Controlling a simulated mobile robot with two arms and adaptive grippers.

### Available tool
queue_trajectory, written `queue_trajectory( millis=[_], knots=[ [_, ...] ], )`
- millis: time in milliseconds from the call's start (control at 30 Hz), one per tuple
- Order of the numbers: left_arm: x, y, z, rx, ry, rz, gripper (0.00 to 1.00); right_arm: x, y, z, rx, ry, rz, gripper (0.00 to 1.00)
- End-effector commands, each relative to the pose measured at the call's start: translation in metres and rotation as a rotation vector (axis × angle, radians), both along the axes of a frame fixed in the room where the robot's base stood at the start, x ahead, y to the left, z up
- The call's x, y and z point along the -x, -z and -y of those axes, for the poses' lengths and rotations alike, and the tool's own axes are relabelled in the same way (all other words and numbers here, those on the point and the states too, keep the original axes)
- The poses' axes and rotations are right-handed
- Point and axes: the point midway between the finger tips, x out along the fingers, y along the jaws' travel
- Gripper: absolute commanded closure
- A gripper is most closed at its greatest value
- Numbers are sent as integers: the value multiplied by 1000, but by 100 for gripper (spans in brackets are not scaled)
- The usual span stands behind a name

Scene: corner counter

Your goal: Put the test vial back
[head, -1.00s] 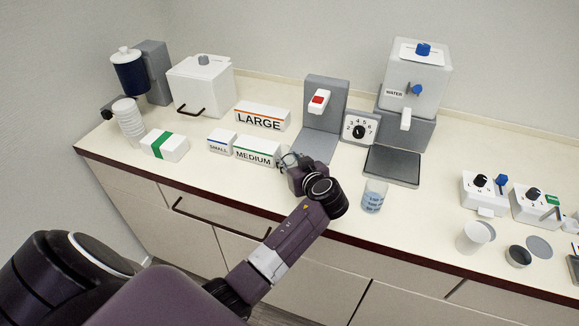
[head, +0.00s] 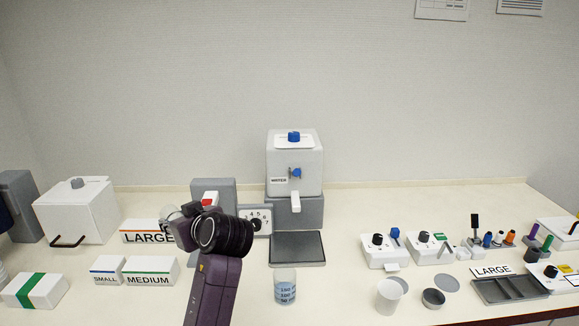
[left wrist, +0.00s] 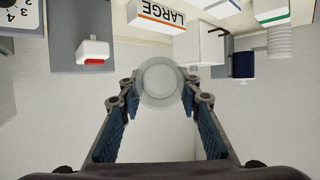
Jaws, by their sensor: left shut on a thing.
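My left gripper (head: 180,218) is raised over the counter, in front of the LARGE box and the grey stand with the red switch. In the left wrist view my left gripper (left wrist: 160,86) is shut on a pale, round, see-through thing (left wrist: 160,79), seen end-on between the fingertips. I cannot tell if this is the test vial. Small coloured vial-like pieces, blue (head: 487,240), orange (head: 511,237), green (head: 547,242) and purple (head: 533,231), stand at the right of the counter. My right gripper is not in view.
A beaker with blue markings (head: 285,287) stands right of my arm. The water dispenser (head: 295,165) and dark pad (head: 297,248) are behind it. A white cup (head: 389,296), round dark dish (head: 433,298) and grey LARGE tray (head: 490,292) are to the right.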

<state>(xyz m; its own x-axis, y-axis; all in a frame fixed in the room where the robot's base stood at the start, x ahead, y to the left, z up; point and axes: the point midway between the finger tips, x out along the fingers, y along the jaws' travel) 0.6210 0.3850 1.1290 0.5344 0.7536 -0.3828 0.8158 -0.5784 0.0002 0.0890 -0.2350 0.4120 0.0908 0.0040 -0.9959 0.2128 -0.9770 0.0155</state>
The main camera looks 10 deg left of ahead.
Motion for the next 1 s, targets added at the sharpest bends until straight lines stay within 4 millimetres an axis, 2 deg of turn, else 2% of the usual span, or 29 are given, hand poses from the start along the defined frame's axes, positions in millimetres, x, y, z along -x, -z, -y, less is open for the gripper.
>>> queue_trajectory(
  millis=[167,333,500,700,1000],
  knots=[
    [1,25,0,-3,62,-6,93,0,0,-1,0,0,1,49],
    [4,74,8,-1,233,-8,93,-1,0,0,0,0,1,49],
    [14,118,29,2,474,-5,93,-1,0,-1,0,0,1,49],
    [27,138,52,0,703,0,93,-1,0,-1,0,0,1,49],
    [52,145,84,-1,997,0,93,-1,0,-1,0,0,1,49]
  ],
)
